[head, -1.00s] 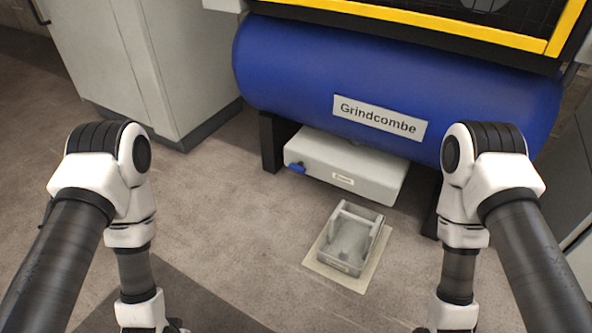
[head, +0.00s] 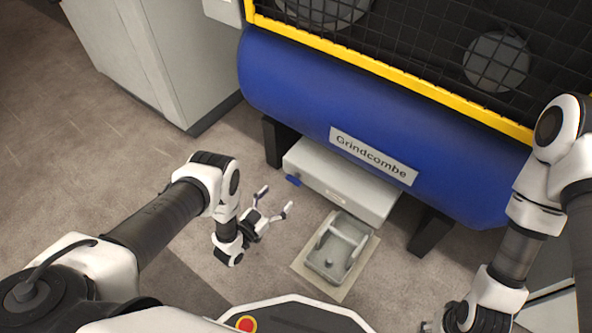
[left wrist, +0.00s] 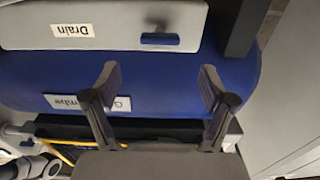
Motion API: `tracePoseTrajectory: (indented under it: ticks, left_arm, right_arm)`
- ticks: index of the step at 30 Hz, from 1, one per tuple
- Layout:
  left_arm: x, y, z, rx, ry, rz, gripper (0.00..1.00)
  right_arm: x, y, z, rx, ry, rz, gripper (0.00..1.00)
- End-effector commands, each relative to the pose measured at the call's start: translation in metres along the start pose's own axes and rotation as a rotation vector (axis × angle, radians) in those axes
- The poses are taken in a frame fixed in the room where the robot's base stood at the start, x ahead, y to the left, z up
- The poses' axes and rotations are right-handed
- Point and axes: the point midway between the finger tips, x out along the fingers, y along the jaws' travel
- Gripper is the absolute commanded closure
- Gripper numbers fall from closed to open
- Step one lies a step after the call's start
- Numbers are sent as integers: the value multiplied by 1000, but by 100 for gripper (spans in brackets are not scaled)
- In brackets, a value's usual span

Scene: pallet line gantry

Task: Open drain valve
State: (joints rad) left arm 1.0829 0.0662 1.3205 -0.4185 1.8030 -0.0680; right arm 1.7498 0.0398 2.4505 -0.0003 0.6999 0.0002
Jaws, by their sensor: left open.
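The drain valve's small blue lever (head: 293,181) is at the left front corner of a pale grey box (head: 350,190) under the blue tank. In the left wrist view the lever (left wrist: 160,39) lies crosswise beside an upside-down "Drain" label (left wrist: 72,30). My left gripper (head: 276,198) is open and empty, apart from the lever, a little below and left of it in the head view. In the left wrist view its two fingers (left wrist: 160,77) are spread, with the lever beyond the gap between them. My right gripper (head: 455,320) shows only in part at the bottom edge, its fingers mostly hidden.
The blue "Grindcombe" tank (head: 300,95) spans above the box on dark feet. A grey tray with a handle (head: 335,255) stands on a pale mat (head: 305,268) on the floor before the box. A grey cabinet (head: 150,60) stands at left. Floor between cabinet and box is clear.

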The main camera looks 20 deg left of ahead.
Motion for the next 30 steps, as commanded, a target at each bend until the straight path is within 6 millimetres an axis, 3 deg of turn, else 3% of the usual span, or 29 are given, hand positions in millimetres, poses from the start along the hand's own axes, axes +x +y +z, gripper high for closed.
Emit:
tracePoseTrajectory:
  ticks: [12,22,23,27,30]
  left_arm:
    - [66,1,5,-1,0,2,17]
    - [77,0,2,-1,-3,0,17]
    - [77,0,2,-1,-3,0,24]
    - [77,0,2,-1,-3,0,73]
    - [77,0,2,-1,-3,0,77]
  right_arm:
    - [33,0,0,0,0,0,60]
    - [33,0,0,0,1,0,60]
    - [33,0,0,0,1,0,60]
    - [33,0,0,0,1,0,60]
    - [33,0,0,0,1,0,60]
